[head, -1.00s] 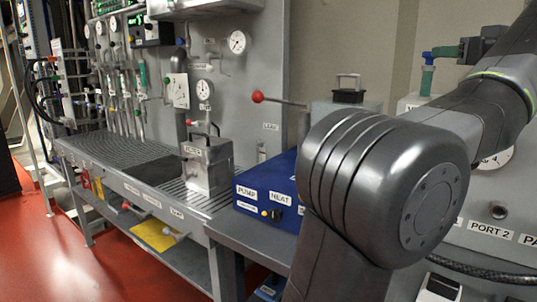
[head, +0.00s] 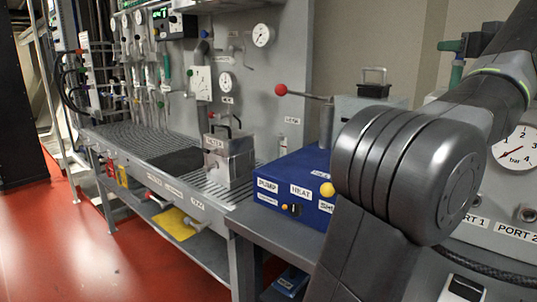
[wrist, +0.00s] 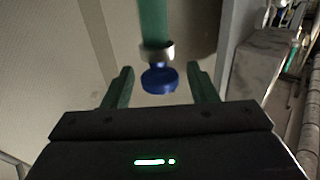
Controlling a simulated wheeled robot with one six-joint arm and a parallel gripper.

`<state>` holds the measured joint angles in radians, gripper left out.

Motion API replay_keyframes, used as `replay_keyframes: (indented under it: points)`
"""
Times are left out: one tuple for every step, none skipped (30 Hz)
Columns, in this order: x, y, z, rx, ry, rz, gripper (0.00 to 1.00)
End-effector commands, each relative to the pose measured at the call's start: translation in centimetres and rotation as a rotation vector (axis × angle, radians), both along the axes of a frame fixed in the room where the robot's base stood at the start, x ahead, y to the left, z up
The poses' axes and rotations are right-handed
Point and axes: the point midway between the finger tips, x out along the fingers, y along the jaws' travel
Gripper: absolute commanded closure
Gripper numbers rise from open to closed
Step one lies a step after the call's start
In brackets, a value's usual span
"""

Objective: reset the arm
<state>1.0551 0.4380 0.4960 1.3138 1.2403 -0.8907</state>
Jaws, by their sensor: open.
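My gripper (wrist: 160,90) shows in the wrist view with its two green fingers spread apart. A green tube with a metal collar and a round blue cap (wrist: 160,80) appears between the fingers, with a gap on each side. I cannot tell how far beyond the fingertips it is. In the head view my arm (head: 410,170) fills the right side, bent at a large grey joint. The gripper itself is out of the head view.
A blue box labelled PUMP and HEAT (head: 295,180), with a red-knobbed lever behind it, stands left of my arm. A metal box (head: 228,160) stands on the grated bench (head: 130,145). The red floor (head: 60,240) at lower left is clear.

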Motion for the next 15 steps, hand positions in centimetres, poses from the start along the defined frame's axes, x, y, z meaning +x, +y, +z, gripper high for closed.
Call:
replay_keyframes:
  points:
    - [-0.4,-0.1,0.0,0.000,0.000,-0.002,0.47]
    - [-0.6,-0.1,0.0,-0.001,0.000,-0.003,0.47]
    - [-1.1,-0.2,0.1,-0.001,-0.001,-0.003,0.47]
    - [-1.5,-0.2,0.1,-0.001,-0.001,-0.003,0.47]
    - [-1.9,-0.2,0.1,0.000,0.000,-0.002,0.47]
    - [-2.6,-0.4,0.0,0.001,0.000,-0.004,0.47]
    - [-3.1,-0.5,0.0,0.001,0.000,-0.005,0.47]
    - [-3.7,-0.5,0.0,0.001,0.000,-0.004,0.47]
    - [-4.4,-0.6,0.0,0.000,0.000,-0.004,0.47]
    - [-5.0,-0.6,0.0,0.000,0.000,-0.005,0.47]
    - [-5.6,-0.7,0.0,0.000,0.001,-0.005,0.47]
    - [-6.3,-0.7,0.0,0.000,0.001,-0.004,0.47]
    - [-6.8,-0.8,0.0,0.001,0.000,-0.005,0.47]
    - [-7.4,-0.9,0.0,0.001,0.001,-0.005,0.47]
    - [-8.1,-0.9,0.0,0.001,0.001,-0.004,0.47]
